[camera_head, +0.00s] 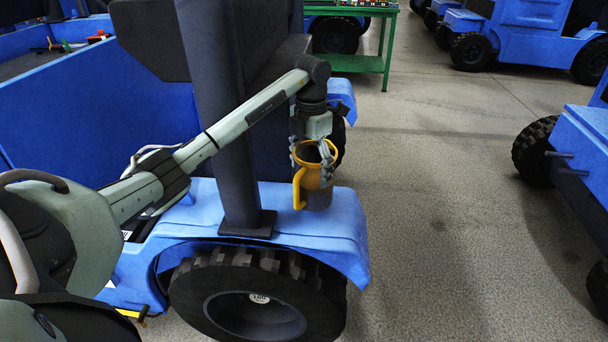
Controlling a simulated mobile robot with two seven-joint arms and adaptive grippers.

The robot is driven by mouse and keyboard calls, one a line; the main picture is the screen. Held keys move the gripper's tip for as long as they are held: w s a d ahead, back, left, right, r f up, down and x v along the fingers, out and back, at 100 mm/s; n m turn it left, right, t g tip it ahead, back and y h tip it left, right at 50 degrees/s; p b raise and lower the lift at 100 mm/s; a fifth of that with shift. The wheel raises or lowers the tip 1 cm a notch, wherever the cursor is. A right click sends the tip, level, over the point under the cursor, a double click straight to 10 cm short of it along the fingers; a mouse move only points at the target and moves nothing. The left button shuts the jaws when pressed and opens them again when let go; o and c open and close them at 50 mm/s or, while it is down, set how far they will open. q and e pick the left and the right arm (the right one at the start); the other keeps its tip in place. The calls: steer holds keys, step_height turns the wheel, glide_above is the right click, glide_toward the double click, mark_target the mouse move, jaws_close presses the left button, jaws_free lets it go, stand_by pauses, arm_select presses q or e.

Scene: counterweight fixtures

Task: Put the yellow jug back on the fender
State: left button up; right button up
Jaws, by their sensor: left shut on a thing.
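The yellow jug (314,172) has a yellow rim and handle and a darker, brownish lower body. It is upright over the right part of the blue fender (340,222), above the black wheel. My left gripper (316,160) reaches down from above, with its fingers closed around the jug's upper part. I cannot tell whether the jug's base touches the fender or hangs just above it. My right gripper is not in view.
A dark upright post (239,140) stands on the fender just left of the jug, close to my left arm. A green table (365,62) stands at the back. Other blue vehicles (520,35) stand at the right. The grey floor right of the fender is clear.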

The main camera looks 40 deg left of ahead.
arm_select(q)
steer(key=shift+f, duration=0.7)
steer(key=shift+a+f, duration=0.2)
steer(key=shift+f, duration=0.2)
steer(key=shift+d, duration=0.1)
steer(key=o, duration=1.8)
steer(key=shift+f, duration=0.1)
